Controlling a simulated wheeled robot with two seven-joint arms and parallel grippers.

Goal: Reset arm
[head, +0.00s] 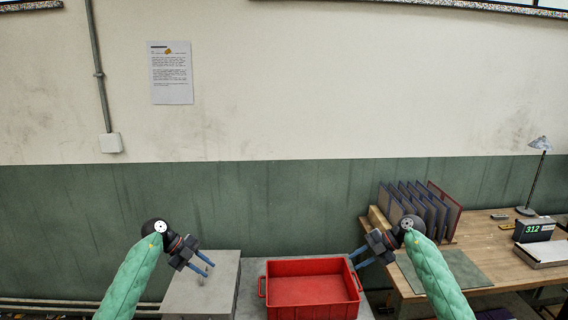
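My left gripper (204,264) comes in from the left on a green-sleeved arm. Its two blue fingers are spread apart with nothing between them, in front of a grey block-like surface. My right gripper (357,259) comes in from the right on the other green-sleeved arm. Its blue fingers are spread and empty, close to the right rim of the red crate in the picture. Whether it touches the crate cannot be told.
The red crate (312,267) looks empty and sits on a grey surface between my grippers. The grey block (212,300) stands left of it. At right, a wooden desk (490,240) holds upright folders (420,205), a lamp (539,145) and a box marked 312 (534,230). A wall stands behind.

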